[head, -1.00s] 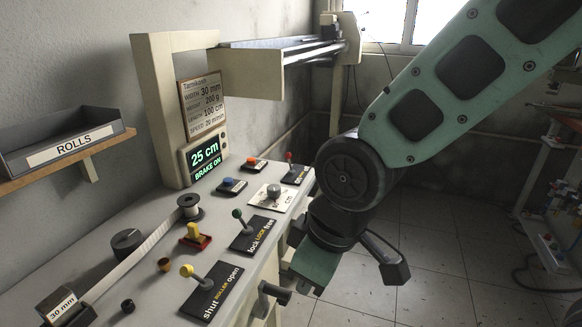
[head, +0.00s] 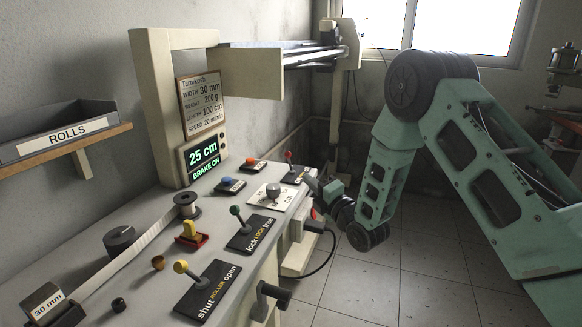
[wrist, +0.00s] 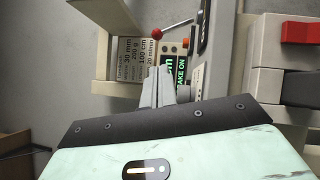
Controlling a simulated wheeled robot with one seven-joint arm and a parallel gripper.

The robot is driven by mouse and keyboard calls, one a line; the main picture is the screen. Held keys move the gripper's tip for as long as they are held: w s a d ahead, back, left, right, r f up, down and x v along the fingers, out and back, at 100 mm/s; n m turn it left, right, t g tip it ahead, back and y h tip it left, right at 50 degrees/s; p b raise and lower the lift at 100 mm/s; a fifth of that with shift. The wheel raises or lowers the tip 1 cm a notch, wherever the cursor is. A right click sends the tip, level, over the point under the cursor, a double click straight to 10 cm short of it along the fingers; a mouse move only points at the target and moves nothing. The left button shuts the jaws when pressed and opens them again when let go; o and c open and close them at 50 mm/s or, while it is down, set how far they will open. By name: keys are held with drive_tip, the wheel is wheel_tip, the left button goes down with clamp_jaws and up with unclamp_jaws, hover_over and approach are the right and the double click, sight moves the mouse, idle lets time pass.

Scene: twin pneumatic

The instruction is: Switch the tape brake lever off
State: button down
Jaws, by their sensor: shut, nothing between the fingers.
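The lever with a red ball knob (head: 289,154) stands on a dark label plate (head: 296,177) at the far right end of the machine's top; the plate's text is partly hidden. The knob and thin rod also show in the wrist view (wrist: 186,23), beyond my fingertips and apart from them. The display (head: 202,155) reads "25 cm" and "BRAKE ON". My gripper (head: 311,184) is beside that plate, on its right, at the panel's edge. In the wrist view my gripper's fingers (wrist: 163,72) are together and empty.
Nearer are a green-knobbed lever (head: 236,211) and a yellow-knobbed lever (head: 181,267). A tape spool (head: 187,201) stands left. The floor at right is open.

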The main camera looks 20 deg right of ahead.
drive_tip(key=shift+r, duration=0.1)
drive_tip(key=p, duration=0.2)
approach(289, 161)
drive_tip(key=w+a+r, duration=0.2)
drive_tip(key=w, duration=0.1)
drive_tip(key=w+a+r, duration=0.1)
drive_tip(key=a, duration=0.1)
drive_tip(key=shift+w, duration=0.25)
idle(0.4)
drive_tip(key=shift+w+d+r+m+g+h, duration=0.3)
drive_tip(key=shift+w+r+m+g, duration=0.15)
drive_tip(key=shift+m, duration=0.3)
drive_tip(key=shift+w+d+r+m+g+h, duration=0.35)
drive_tip(key=shift+r+m, duration=0.2)
drive_tip(key=shift+m, duration=0.2)
drive_tip(key=shift+w+d+r+m+g+p, duration=0.25)
drive_tip(key=shift+w+d+m+g, duration=0.1)
drive_tip(key=shift+w+m, duration=0.15)
drive_tip(key=shift+w+d+r+m+g+p, duration=0.25)
drive_tip(key=shift+w+d+m+g, duration=0.1)
drive_tip(key=shift+w+m, duration=0.15)
drive_tip(key=shift+w+d+m+g+p, duration=0.15)
drive_tip(key=shift+w+d+m+g, duration=0.35)
drive_tip(key=shift+w, duration=0.2)
drive_tip(key=shift+w+d+m+g+p, duration=0.15)
drive_tip(key=shift+w+d+m+g, duration=0.3)
drive_tip(key=shift+w, duration=0.25)
drive_tip(key=shift+d, duration=0.15)
